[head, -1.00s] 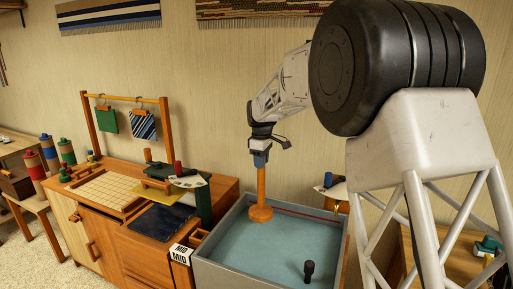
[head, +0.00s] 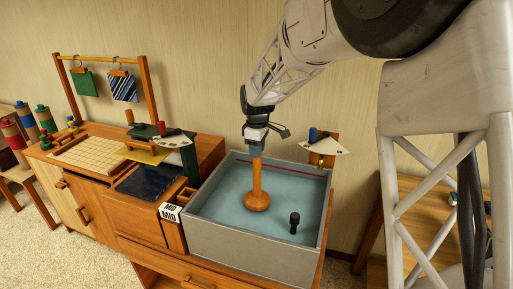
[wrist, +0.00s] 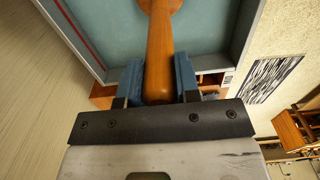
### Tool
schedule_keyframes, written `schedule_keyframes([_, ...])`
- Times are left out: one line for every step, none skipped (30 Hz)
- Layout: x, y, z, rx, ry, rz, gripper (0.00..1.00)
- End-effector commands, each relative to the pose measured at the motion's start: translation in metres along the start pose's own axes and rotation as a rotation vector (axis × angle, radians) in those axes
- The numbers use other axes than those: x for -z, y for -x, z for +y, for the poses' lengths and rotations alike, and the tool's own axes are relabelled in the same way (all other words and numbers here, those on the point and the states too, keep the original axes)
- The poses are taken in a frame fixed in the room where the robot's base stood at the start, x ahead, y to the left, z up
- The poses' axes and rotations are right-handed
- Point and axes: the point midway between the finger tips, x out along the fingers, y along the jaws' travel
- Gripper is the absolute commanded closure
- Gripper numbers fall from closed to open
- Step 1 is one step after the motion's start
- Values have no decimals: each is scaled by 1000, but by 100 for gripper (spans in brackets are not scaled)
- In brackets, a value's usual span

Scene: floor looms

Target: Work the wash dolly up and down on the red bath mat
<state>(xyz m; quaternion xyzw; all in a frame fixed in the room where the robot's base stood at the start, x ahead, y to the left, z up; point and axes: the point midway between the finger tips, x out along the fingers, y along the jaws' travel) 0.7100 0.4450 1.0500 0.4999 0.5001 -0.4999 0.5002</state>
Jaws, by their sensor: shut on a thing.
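The wash dolly (head: 257,184) is an orange-brown wooden handle with a wide round foot. It stands upright inside the grey tub (head: 240,240), over its blue-green floor. My gripper (head: 256,142) is shut on the upper handle. In the wrist view the handle (wrist: 160,45) lies between the blue fingers of my gripper (wrist: 158,80), with the foot cut off at the top edge. I cannot tell whether the foot touches the floor. I see no red bath mat; only a thin red line (head: 290,168) runs along the tub's inner back wall.
A short black peg (head: 294,222) stands in the tub, front right of the dolly. A dial plate (head: 322,147) sits behind the tub's back right corner. A wooden cabinet with a dark pad (head: 150,182) and a MID block (head: 171,211) adjoins on the left.

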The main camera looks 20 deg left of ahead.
Motion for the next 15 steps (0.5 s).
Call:
schedule_keyframes([0,1,0,-1,0,0,100])
schedule_keyframes([0,0,0,-1,0,0,100])
schedule_keyframes([0,0,0,-1,0,0,100])
schedule_keyframes([0,0,0,-1,0,0,100])
schedule_keyframes([0,-1,0,-1,0,0,100])
schedule_keyframes([0,-1,0,-1,0,0,100])
schedule_keyframes([0,-2,0,0,0,0,100])
schedule_keyframes([0,-3,0,0,0,0,100])
schedule_keyframes([0,-5,0,0,0,0,100])
schedule_keyframes([0,-6,0,0,0,0,100])
schedule_keyframes([0,-8,0,0,0,0,100])
schedule_keyframes([0,-10,0,0,0,0,100])
schedule_keyframes([0,-12,0,1,0,0,100])
schedule_keyframes([0,-14,0,1,0,-1,100])
schedule_keyframes([0,-17,0,1,0,-1,100])
